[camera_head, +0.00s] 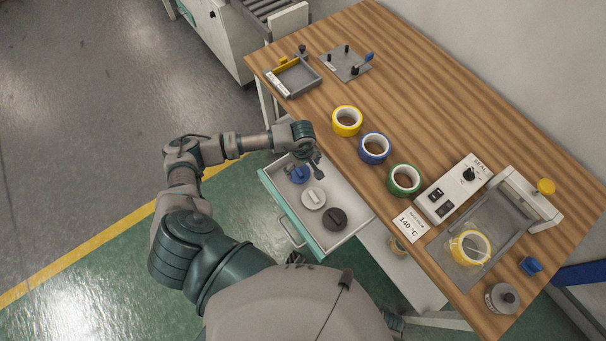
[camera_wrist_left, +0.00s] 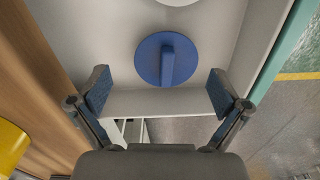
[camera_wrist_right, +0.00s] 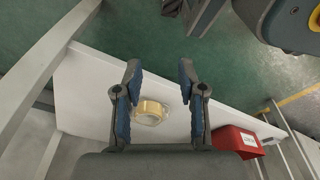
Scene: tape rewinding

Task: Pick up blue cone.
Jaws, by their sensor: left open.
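The blue cone (camera_head: 300,175), a round blue disc with an upright grip bar, lies in the open drawer (camera_head: 268,181) beside the table. It also shows in the left wrist view (camera_wrist_left: 150,62), beyond and between my left fingertips. My left gripper (camera_head: 312,160) is over the drawer's far end, close to the cone, open and empty. In the left wrist view my left fingers (camera_wrist_left: 158,90) are spread wide, apart from the cone. My right gripper (camera_wrist_right: 160,70) shows in its own wrist view with fingers apart and nothing between the tips.
A white cone (camera_head: 314,197) and a dark cone (camera_head: 335,219) share the drawer. Yellow (camera_head: 347,108), blue (camera_head: 374,136) and green (camera_head: 404,166) tape rolls stand along the wooden table (camera_head: 440,90). Below my right gripper are a tape roll (camera_wrist_right: 150,105) and red bin (camera_wrist_right: 237,135).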

